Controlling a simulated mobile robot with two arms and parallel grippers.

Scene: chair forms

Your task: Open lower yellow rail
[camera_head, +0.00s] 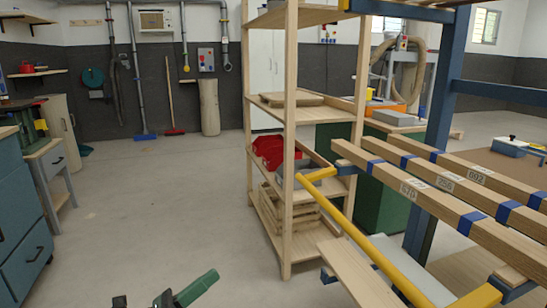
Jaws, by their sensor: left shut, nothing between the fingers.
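The lower yellow rail (366,242) is a long bar in front of the blue-post rack. It runs slantwise from beside the wooden shelf down to the bottom edge at the right. Its far end bends on a short yellow arm (317,174) toward the rack, and another short yellow arm (478,298) shows near the bottom right. My left gripper (163,298) is only partly in view at the bottom edge, dark and green. It is shut and empty, left of the rail and apart from it. My right gripper is not in view.
Several labelled wooden beams with blue bands (428,196) lie on the rack above and right of the rail. A wooden shelf unit (287,130) stands beside the rail's far end. Blue drawers (20,220) stand at the left. The floor (150,200) between is clear.

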